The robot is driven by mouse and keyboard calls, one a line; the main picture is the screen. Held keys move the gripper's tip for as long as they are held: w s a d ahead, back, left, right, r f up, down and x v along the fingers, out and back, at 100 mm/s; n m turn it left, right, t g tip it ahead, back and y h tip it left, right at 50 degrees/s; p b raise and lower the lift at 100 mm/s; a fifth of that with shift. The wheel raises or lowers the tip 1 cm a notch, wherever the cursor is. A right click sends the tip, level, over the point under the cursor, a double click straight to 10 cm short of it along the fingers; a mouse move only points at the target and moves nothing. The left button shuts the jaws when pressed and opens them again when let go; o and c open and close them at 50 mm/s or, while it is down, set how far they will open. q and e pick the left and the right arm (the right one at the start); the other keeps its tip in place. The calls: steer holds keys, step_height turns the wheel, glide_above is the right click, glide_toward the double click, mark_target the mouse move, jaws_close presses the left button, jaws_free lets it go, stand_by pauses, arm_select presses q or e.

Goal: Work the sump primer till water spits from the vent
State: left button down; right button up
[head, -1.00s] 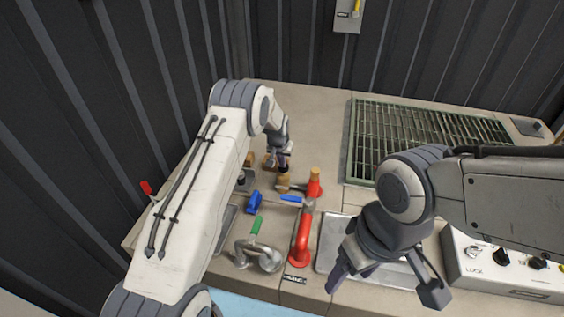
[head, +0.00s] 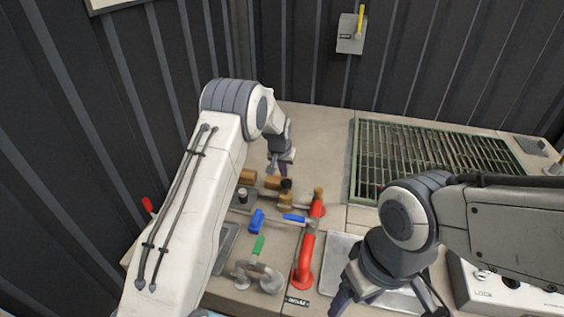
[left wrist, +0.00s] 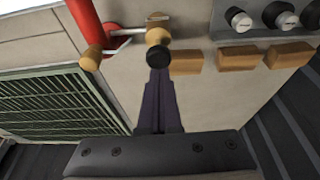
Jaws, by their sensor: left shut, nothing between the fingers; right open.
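A small brass-coloured fitting with a black knob (head: 286,186) stands on the bench beside the red pipe (head: 304,258). The left wrist view shows the black knob (left wrist: 158,56) and its tan body (left wrist: 157,35) just beyond my fingertips. Which part is the sump primer or the vent I cannot tell for certain; no water shows. My left gripper (head: 279,171) is shut and empty, just behind the knob; its fingers (left wrist: 158,78) also show in the left wrist view. Contact with the knob cannot be judged. My right gripper (head: 386,306) is open above the metal tray, its tips near the lower picture edge.
Several tan blocks (left wrist: 238,57) sit beside dark knobs on a grey plate. The bench behind my left gripper is clear.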

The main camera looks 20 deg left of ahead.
arm_select(q)
steer(key=b+v, duration=0.2)
steer(key=v, duration=0.4)
steer(key=shift+r, duration=0.35)
stand_by(0.6)
